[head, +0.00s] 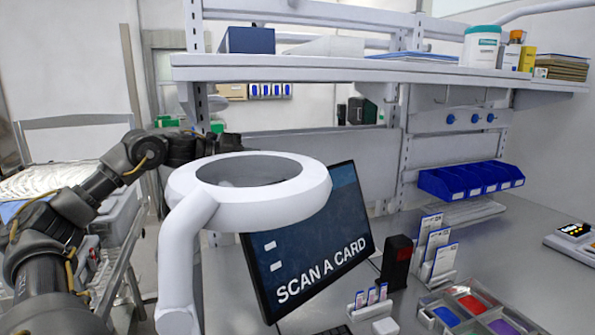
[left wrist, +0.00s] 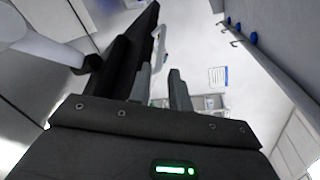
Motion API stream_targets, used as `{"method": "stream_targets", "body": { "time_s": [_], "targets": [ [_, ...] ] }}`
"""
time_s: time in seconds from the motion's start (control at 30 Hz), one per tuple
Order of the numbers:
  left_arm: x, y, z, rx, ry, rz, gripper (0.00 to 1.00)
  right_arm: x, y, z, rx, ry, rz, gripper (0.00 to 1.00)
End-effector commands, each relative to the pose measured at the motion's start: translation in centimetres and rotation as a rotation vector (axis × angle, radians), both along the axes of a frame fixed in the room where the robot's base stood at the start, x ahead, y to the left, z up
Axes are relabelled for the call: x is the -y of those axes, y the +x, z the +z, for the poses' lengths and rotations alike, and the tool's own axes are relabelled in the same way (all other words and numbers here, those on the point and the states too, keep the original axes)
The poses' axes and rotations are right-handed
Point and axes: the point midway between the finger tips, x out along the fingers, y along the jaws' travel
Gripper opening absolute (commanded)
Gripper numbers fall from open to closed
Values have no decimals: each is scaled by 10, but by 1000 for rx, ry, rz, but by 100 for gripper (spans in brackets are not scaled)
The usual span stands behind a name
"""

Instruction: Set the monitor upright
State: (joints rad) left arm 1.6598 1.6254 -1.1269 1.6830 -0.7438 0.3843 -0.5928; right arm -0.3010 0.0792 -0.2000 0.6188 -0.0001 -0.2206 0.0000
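The monitor (head: 315,245) stands on the bench in the head view, its dark screen reading SCAN A CARD. It leans, and its text slopes up to the right. A white ring lamp (head: 318,188) hides its upper left part. My left gripper (head: 228,142) is behind the ring, near the monitor's top left; its fingertips are hard to make out there. In the left wrist view, the fingers (left wrist: 160,78) are apart with a bright gap between them. The dark edge of the monitor (left wrist: 125,50) runs just left of them; contact cannot be told. My right gripper is not in view.
The lamp's white arm (head: 180,250) rises in front of the monitor. A dark card reader (head: 396,262), card holders (head: 435,250) and a parts tray (head: 470,310) stand to the right. A shelf (head: 330,70) hangs above, with blue bins (head: 470,180) on the back wall.

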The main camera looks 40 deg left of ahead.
Motion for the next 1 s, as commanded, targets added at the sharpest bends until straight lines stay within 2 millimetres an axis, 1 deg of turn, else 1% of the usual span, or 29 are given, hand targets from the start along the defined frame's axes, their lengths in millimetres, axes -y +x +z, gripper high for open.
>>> {"method": "stream_targets", "body": {
  "time_s": [0.07,0.17,0.27,0.5,0.7,0.83,1.0],
  "targets": [
    [0,1,1,0,0,0,20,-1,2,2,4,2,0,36],
    [4,8,1,-1,0,-1,20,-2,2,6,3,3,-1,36],
    [10,21,-1,-1,0,-2,20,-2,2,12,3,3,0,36],
    [29,62,-10,-1,-1,-3,20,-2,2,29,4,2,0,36],
    [39,86,-18,-2,0,0,20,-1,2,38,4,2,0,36],
    [42,93,-21,-1,0,2,20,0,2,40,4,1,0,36],
    [42,96,-23,0,-1,2,20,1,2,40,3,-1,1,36]
  ]
}}
